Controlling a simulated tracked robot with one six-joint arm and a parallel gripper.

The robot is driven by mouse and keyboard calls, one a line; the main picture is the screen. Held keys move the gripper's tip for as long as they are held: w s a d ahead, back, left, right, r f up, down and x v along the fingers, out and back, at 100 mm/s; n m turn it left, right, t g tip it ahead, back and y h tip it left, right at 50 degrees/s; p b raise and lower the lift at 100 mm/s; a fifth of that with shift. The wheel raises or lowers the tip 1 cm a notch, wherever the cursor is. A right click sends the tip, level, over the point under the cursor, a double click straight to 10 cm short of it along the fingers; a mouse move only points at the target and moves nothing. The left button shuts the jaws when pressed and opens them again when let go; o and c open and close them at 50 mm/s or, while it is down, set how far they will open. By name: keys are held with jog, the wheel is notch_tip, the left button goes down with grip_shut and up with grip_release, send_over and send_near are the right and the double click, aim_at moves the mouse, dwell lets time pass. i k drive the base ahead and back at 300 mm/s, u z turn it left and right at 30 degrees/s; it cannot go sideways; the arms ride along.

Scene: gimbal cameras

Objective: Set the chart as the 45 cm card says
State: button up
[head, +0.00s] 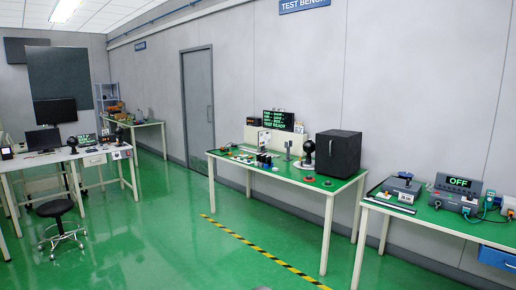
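My gripper is not in view in the head view. I cannot make out a 45 cm card, and no chart is clear at this distance. The middle bench (330,190) has a green top. On it stand a screen with green text (278,120), a small pale upright panel (265,138), a black round-headed camera-like device (308,150) and a large black box (338,153). Several small items lie at the bench's left part, too small to tell.
A right bench (388,208) carries a display reading OFF (459,182) and a joystick-like unit (403,187). Yellow-black tape (262,250) marks the green floor, which is open in front. A black stool (55,208) and desks stand at left. A grey door (198,105) is shut.

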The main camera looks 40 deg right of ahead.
aim_at(264, 137)
jog(key=z, duration=0.55)
jog(key=k, duration=1.3)
jog(key=z, duration=0.8)
jog(key=i, duration=1.7)
jog(key=z, duration=0.25)
jog(key=i, duration=1.65)
